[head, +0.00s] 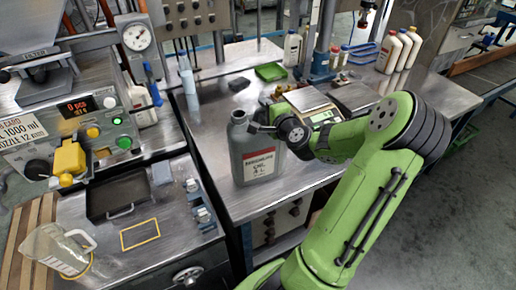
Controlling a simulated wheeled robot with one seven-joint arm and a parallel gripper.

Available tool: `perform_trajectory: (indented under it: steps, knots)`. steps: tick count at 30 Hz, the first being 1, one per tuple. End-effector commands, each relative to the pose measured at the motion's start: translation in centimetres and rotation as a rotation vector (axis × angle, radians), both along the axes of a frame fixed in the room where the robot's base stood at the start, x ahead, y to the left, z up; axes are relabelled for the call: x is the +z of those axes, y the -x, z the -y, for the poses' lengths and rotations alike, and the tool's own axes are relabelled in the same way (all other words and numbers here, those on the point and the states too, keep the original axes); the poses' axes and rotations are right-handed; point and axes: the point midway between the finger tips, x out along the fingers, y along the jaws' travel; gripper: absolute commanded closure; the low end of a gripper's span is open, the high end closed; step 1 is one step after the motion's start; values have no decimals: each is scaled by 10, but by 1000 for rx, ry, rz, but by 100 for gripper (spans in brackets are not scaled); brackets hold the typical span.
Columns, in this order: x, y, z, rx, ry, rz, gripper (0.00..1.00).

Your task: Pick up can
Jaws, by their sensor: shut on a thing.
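A grey can (255,163) with a white label stands upright at the front left of the metal workbench in the head view. My green arm comes in from the lower right. My gripper (262,127) is at the upper right of the can, by its handle, and is shut on it. The fingers are small and partly hidden against the can and the wrist. I cannot tell whether the can's base touches the bench.
A scale (318,116) stands behind my wrist. A green tray (271,72) and several bottles (398,50) are further back. At left are a filling machine (92,120), a clear jug (60,249) and a dark tray (119,197).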

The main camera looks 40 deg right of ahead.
Motion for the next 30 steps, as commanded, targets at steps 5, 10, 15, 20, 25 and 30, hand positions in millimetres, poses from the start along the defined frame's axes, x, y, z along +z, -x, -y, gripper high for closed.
perform_trajectory:
  steps: [5,10,15,20,25,30]
  knots:
    - [-1,0,0,1,-2,-1,100]
    - [13,0,0,2,3,-1,100]
    - [60,0,0,0,9,0,100]
    - [92,0,0,0,5,1,100]
    - [102,0,0,0,0,0,100]
    - [100,0,0,1,-1,0,100]
